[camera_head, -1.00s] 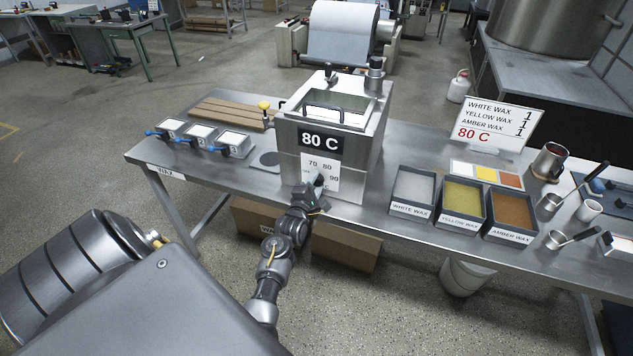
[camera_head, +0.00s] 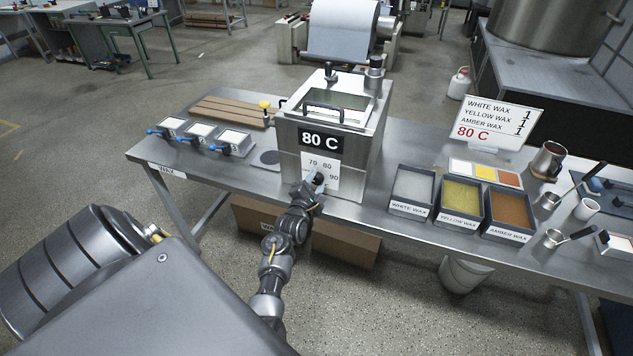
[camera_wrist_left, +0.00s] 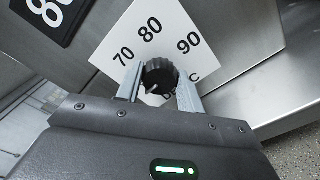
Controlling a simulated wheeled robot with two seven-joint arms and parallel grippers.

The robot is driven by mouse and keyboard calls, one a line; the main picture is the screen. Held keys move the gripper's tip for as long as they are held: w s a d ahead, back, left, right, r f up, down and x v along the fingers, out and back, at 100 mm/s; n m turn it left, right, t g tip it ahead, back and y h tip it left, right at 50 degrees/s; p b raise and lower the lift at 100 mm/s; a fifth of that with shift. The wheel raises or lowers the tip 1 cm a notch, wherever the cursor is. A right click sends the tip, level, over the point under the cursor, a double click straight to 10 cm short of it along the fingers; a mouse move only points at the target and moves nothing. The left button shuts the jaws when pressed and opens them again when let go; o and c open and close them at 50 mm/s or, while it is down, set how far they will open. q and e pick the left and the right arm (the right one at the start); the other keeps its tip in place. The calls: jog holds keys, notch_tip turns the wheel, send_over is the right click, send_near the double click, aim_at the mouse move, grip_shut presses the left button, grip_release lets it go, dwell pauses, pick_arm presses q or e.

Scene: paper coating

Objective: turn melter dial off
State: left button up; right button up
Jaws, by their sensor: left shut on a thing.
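The steel melter (camera_head: 368,140) stands on the metal table with a black "80 C" display (camera_head: 320,141). Below the display is a white scale plate (camera_head: 322,168) marked 70, 80 and 90. The black ribbed dial (camera_wrist_left: 159,77) sits on this plate in the left wrist view, with a light pointer mark at its lower left. My left gripper (camera_head: 314,186) is at the melter's front, its two fingers on either side of the dial and shut on it. In the head view the gripper hides part of the dial. My right gripper is not in view.
Three small trays with blue handles (camera_head: 198,131) stand left of the melter. White, yellow and amber wax bins (camera_head: 460,239) stand to its right, with a sign (camera_head: 497,122) behind. Ladles and a mug (camera_head: 548,162) are at far right. A cardboard box (camera_head: 345,243) lies under the table.

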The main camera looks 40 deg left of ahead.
pick_arm(q)
jog(key=o, duration=1)
jog(key=shift+s+d, duration=0.1)
jog(key=shift+s, duration=0.1)
jog(key=p+v, duration=0.6)
jog(key=v, duration=0.4)
jog(key=shift+s, duration=0.15)
